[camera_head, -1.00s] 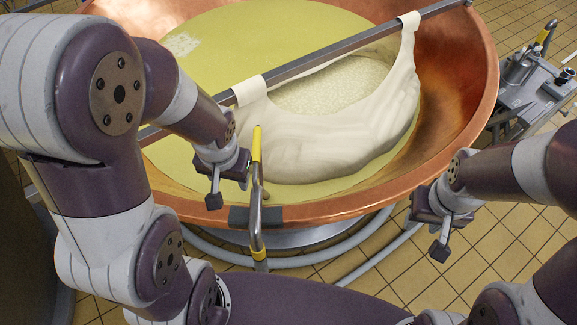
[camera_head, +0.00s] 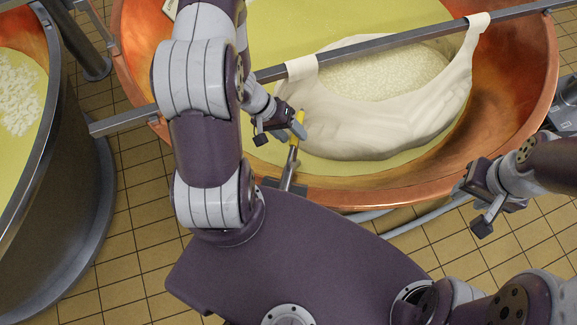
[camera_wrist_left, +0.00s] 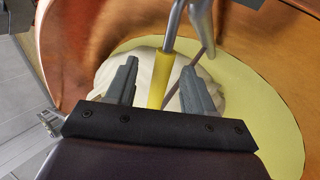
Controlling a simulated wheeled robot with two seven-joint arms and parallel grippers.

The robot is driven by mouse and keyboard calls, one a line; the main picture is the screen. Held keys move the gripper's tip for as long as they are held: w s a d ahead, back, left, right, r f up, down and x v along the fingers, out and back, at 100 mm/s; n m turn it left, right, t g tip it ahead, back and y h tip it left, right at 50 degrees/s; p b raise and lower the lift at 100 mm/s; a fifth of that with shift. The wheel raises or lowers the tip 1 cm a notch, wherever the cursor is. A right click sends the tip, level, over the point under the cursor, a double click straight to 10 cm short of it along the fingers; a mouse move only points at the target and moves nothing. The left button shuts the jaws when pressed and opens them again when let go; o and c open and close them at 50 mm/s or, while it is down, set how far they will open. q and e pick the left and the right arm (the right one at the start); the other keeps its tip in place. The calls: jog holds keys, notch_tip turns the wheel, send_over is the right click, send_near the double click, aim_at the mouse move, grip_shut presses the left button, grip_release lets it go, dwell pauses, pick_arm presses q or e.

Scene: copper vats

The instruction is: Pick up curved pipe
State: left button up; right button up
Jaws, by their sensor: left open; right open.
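The curved pipe (camera_head: 289,168) is a grey metal tube with a yellow sleeve (camera_head: 297,128) at its upper end. It stands at the near rim of the copper vat (camera_head: 395,192). My left gripper (camera_head: 280,134) is open at the yellow sleeve. In the left wrist view, the pipe's yellow part (camera_wrist_left: 159,80) lies between the spread fingers of my left gripper (camera_wrist_left: 159,68), with a gap visible on the right; contact is not visible. My right gripper (camera_head: 474,207) is open and empty, off the vat's near right rim.
A white cloth (camera_head: 375,130) with curd hangs from a metal bar (camera_head: 400,47) across the vat. A second vat (camera_head: 75,185) stands at the left. Tiled floor (camera_head: 125,225) lies between them. A grey machine (camera_head: 567,115) stands at the right edge.

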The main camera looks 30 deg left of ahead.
pick_arm(q)
jog(key=f, duration=0.1)
jog(key=d+f, duration=0.2)
jog(key=shift+s+d+f, duration=0.2)
jog(key=shift+s+f, duration=0.05)
jog(key=shift+f, duration=0.1)
jog(key=shift+w+f, duration=0.3)
jog(key=shift+w, duration=0.05)
jog(key=shift+s+r, duration=0.1)
jog(key=shift+s, duration=0.05)
grip_shut()
pick_arm(e)
jog(key=shift+s+r, duration=0.1)
jog(key=shift+s, duration=0.15)
jog(key=shift+w, duration=0.1)
pick_arm(q)
notch_tip(320, 180, up, 10)
jog(key=shift+p, duration=0.75)
pick_arm(e)
jog(key=shift+r, duration=0.65)
